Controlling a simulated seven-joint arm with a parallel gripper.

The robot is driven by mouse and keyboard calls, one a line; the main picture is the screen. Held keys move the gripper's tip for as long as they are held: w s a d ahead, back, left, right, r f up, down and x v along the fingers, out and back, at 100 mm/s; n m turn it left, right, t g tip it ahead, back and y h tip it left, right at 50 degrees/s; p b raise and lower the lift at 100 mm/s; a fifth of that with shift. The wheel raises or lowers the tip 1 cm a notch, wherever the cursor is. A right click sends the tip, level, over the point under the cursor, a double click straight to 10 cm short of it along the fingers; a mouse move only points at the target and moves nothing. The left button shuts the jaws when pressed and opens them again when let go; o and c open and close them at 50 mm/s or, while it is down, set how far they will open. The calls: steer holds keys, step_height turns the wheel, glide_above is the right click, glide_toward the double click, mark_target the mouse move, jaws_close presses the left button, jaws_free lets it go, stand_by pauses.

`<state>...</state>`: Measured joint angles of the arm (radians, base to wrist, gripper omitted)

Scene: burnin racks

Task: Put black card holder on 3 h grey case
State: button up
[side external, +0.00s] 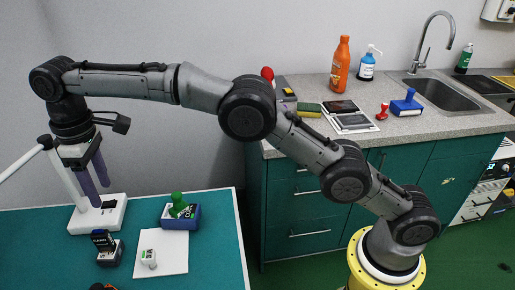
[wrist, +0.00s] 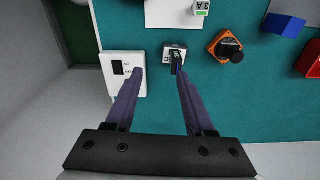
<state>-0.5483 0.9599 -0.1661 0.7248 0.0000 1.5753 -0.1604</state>
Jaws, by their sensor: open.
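A black upright piece (side external: 103,239), which looks like the card holder, stands in a small dark base (side external: 110,258) on the teal table. The black piece also shows in the wrist view (wrist: 177,60), close to the right fingertip; the base (wrist: 170,47) has a pale top there. A small pale grey block (side external: 148,259) sits on a white sheet; in the wrist view the block (wrist: 200,7) is cut by the top edge and its marking seems to start with "3". My gripper (wrist: 159,72) is open and empty, above the table; its fingers also show in the side view (side external: 96,193).
A white base (side external: 107,214) with a black switch stands under my gripper. A blue box (side external: 183,219) with a green piece stands behind the white sheet (side external: 172,242). The wrist view shows an orange box (wrist: 218,40) with a black knob and a red object (wrist: 311,60).

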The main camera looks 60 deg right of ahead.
steer(key=s+d+r+m+t, duration=0.1)
steer(key=s+d+r, duration=0.3)
steer(key=d, duration=0.3)
steer(key=s+d+r+m+t, duration=0.1)
steer(key=s+d+r+m, duration=0.1)
steer(key=s+d+r, duration=0.4)
steer(key=s+d+r+m, duration=0.1)
steer(key=s+d+r, duration=0.2)
steer(key=d, duration=0.5)
steer(key=s+d+f+m+t, duration=0.1)
steer(key=s+d+f, duration=0.2)
steer(key=s, duration=0.4)
steer(key=s+d+f+m+t, duration=0.1)
steer(key=s+d+f, duration=0.2)
steer(key=s, duration=0.4)
steer(key=s+d+f+m+t, duration=0.1)
steer(key=s+d+f+m, duration=0.1)
steer(key=s, duration=0.6)
steer(key=shift+d+f, duration=0.85)
steer(key=shift+d, duration=0.35)
